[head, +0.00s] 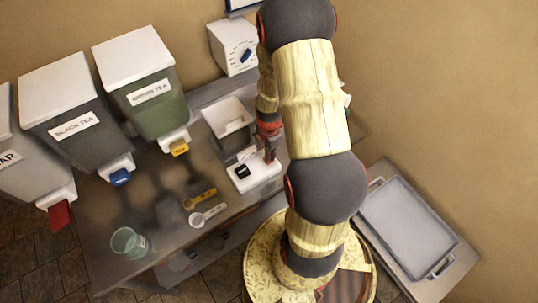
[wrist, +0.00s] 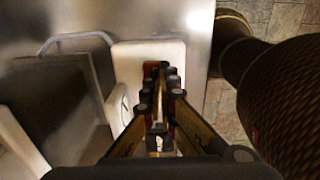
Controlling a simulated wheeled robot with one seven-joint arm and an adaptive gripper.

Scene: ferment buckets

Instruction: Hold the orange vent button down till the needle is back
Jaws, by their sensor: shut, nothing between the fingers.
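My gripper (head: 270,157) is shut and empty. It points down over a white device (head: 262,178) with a black display, near the back of the counter. In the wrist view my gripper (wrist: 161,72) covers the middle of a white plate-like body (wrist: 134,57). A round white face (wrist: 118,106), perhaps a dial, shows just left of the fingers, seen edge-on. I cannot make out a needle on it. No orange button shows in either view; the fingers may hide it. I cannot tell whether the fingertips touch anything.
Lidded bins with a yellow tap (head: 179,148), a blue tap (head: 120,177) and a red tap (head: 60,214) line the left. A yellow scoop (head: 200,198), a white scoop (head: 208,215) and a green cup (head: 128,242) are on the counter (head: 165,220). A grey tray (head: 408,225) is at right.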

